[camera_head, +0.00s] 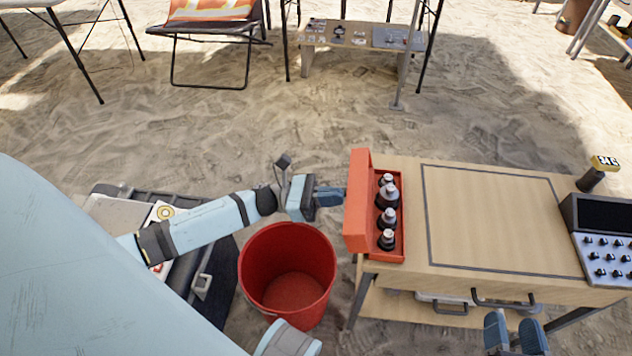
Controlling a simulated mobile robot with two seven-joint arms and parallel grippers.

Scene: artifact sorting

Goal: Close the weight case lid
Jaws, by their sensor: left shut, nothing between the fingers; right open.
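The weight case (402,240) is a red box at the left end of the wooden table, holding several dark weights (388,195) with pale knobs in a row. Its red lid (357,205) is open and stands up along the case's left side. My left gripper (340,196) is shut and empty, just left of the lid's outer face; whether it touches the lid I cannot tell. My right gripper (516,335) is open and empty at the bottom, in front of the table's front edge.
The tabletop (490,220) right of the case is clear inside a dark outlined rectangle. A device with knobs (605,250) and a dark handheld item with a yellow top (597,174) are at the right. A red bucket (288,280) stands on the sand below my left arm.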

